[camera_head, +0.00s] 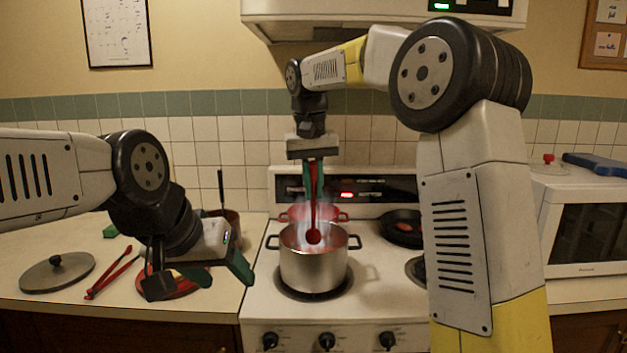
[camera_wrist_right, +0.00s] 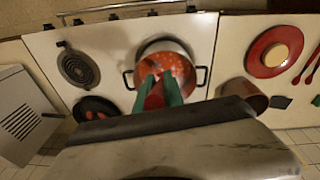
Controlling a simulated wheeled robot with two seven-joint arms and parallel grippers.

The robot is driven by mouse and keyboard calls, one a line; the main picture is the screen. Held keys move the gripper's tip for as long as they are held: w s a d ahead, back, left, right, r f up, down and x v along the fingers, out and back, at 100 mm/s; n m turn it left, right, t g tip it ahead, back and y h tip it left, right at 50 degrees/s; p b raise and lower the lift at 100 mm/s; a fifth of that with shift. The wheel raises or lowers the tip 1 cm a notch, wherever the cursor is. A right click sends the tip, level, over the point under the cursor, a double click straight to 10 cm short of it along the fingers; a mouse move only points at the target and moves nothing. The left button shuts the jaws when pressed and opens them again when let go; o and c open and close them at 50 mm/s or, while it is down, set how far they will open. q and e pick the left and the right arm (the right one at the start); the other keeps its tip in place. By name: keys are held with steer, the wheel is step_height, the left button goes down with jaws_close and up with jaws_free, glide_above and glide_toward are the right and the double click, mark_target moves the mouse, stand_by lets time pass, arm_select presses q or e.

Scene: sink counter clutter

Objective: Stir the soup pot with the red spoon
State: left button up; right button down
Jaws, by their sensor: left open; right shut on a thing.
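The steel soup pot (camera_head: 313,272) stands on the front left burner, steaming. In the right wrist view it is open, with orange-red soup (camera_wrist_right: 177,66) inside. The red spoon (camera_head: 314,236) hangs upright, bowl down, at the pot's mouth; whether it touches the soup I cannot tell. My right gripper (camera_head: 314,178) is shut on its handle above the pot, and its green fingers (camera_wrist_right: 160,90) show in the wrist view. My left gripper (camera_head: 200,278) is open and empty, left of the stove above a red plate (camera_head: 184,288), which it partly hides.
A red pot (camera_head: 297,212) stands close behind the soup pot. A black pan (camera_head: 402,226) is at the back right burner. A lid (camera_head: 57,272), red tongs (camera_head: 112,276) and a brown pan (camera_head: 228,216) are on the left counter. A microwave (camera_head: 590,230) stands right.

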mark_target(314, 222)
steer(key=shift+w+f, duration=0.6)
steer(key=shift+f, duration=0.8)
steer(key=shift+w+f, duration=0.55)
steer(key=shift+f, duration=0.9)
steer(key=shift+w+f, duration=0.6)
steer(key=shift+f, duration=0.8)
steer(key=shift+w, duration=0.2)
